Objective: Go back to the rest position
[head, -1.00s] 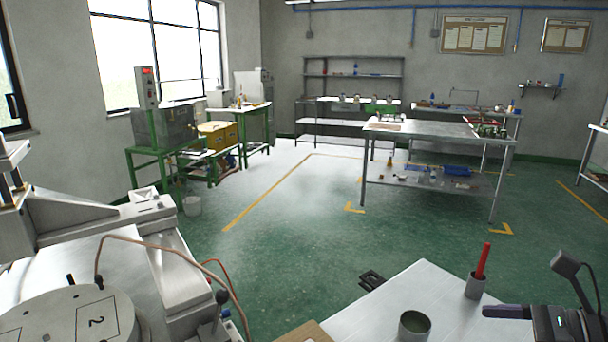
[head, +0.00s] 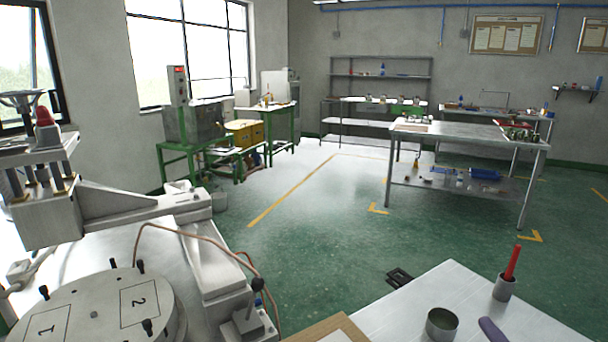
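Neither of my grippers shows in the head view now. A purple rounded piece (head: 492,329) shows at the bottom edge, in front of the near white table (head: 462,286). I cannot tell whether it lies on the table or is held, as its lower end is cut off.
A machine with a round plate (head: 90,308) marked 1 and 2 fills the lower left. A metal cup (head: 441,324) and a holder with a red stick (head: 505,286) stand on the near table. A black object (head: 398,277) is by its edge. Green floor (head: 310,250) lies open beyond.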

